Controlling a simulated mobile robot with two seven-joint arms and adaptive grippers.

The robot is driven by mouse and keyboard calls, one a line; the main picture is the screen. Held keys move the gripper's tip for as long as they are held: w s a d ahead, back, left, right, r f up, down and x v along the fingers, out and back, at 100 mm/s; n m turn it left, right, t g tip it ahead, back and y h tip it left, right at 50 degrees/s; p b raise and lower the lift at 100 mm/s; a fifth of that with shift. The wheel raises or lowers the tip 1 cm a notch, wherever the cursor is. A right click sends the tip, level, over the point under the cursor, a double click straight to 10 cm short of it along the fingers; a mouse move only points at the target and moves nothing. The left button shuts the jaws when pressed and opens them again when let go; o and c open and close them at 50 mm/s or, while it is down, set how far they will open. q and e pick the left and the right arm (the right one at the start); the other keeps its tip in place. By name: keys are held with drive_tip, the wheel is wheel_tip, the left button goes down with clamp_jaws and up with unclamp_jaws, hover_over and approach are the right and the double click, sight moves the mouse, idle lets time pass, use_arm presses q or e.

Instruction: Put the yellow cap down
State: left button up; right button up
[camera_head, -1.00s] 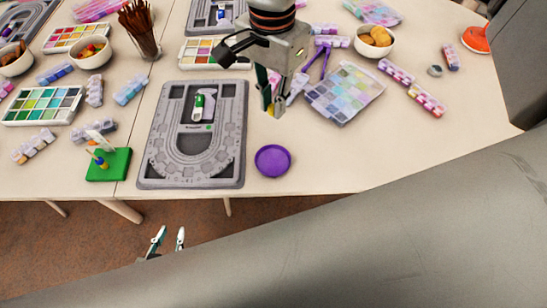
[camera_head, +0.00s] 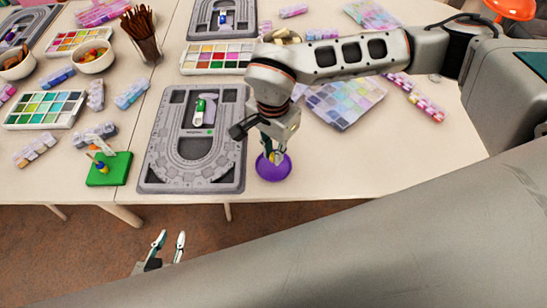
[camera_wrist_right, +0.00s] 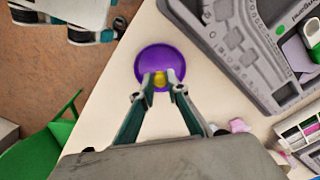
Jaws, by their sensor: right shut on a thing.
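The yellow cap (camera_wrist_right: 160,79) is between the fingertips of my right gripper (camera_wrist_right: 161,84) in the right wrist view. The purple round dish (camera_wrist_right: 152,60) lies behind the fingertips there. In the head view my right gripper (camera_head: 272,157) is over the purple dish (camera_head: 278,171), pointing down. Whether the cap touches the dish I cannot tell. My left gripper (camera_head: 169,248) is open and empty, low in front of the table edge.
A grey bead board (camera_head: 232,170) lies left of the dish. A clear bead box (camera_head: 345,105) is behind it to the right. A green block with small tools (camera_head: 108,175) stands at the left. The table's front edge is close to the dish.

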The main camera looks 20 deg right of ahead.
sight(274, 166)
wheel_tip(274, 166, down, 4)
drive_tip(key=shift+r, duration=0.25)
drive_tip(key=shift+f, duration=0.35)
drive_tip(key=o, duration=0.7)
drive_tip(key=shift+c, duration=0.2)
drive_tip(key=shift+r, duration=0.1)
drive_tip(key=shift+r, duration=0.25)
wheel_tip(274, 166, up, 12)
